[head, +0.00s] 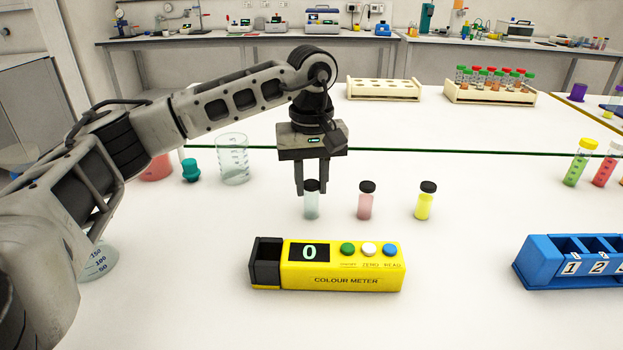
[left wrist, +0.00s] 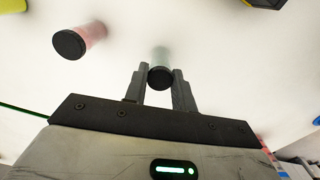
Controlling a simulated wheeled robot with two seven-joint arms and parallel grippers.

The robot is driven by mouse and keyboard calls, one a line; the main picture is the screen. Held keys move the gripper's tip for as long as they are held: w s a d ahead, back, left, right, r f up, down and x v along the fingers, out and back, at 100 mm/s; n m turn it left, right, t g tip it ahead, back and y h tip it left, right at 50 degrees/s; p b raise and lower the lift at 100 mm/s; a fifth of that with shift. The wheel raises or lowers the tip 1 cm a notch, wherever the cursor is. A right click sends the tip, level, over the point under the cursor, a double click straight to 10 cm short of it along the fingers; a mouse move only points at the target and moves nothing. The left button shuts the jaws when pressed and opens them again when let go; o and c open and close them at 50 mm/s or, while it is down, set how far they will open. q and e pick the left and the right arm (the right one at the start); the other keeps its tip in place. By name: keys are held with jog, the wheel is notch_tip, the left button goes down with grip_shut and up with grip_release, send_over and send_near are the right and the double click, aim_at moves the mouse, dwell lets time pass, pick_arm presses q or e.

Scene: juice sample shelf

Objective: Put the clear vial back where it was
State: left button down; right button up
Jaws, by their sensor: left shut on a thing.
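The clear vial (head: 312,205), with a black cap and pale bluish-grey body, stands upright at the left end of a row of three vials. My left gripper (head: 312,190) points down over it, shut on it with a finger on either side. In the left wrist view the clear vial (left wrist: 160,72) shows between the two fingertips (left wrist: 159,72). Whether its base touches the table cannot be told for certain. The pink vial (head: 366,202) and the yellow vial (head: 426,201) stand to its right, both black-capped. My right gripper is not in view.
The yellow colour meter (head: 343,280) lies in front, its display reading 0 and its black well (head: 266,262) at the left end. A blue numbered rack (head: 570,265) is at the right. A glass beaker (head: 232,160) and a teal bottle (head: 191,170) stand left of the gripper.

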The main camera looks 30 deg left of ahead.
aim_at(311, 183)
pick_arm(q)
jog(key=shift+f, duration=0.2)
jog(key=c, duration=1.1)
grip_release()
jog(key=shift+c, duration=0.2)
notch_tip(311, 183, up, 12)
jog(key=p, duration=0.1)
jog(key=shift+r, duration=0.25)
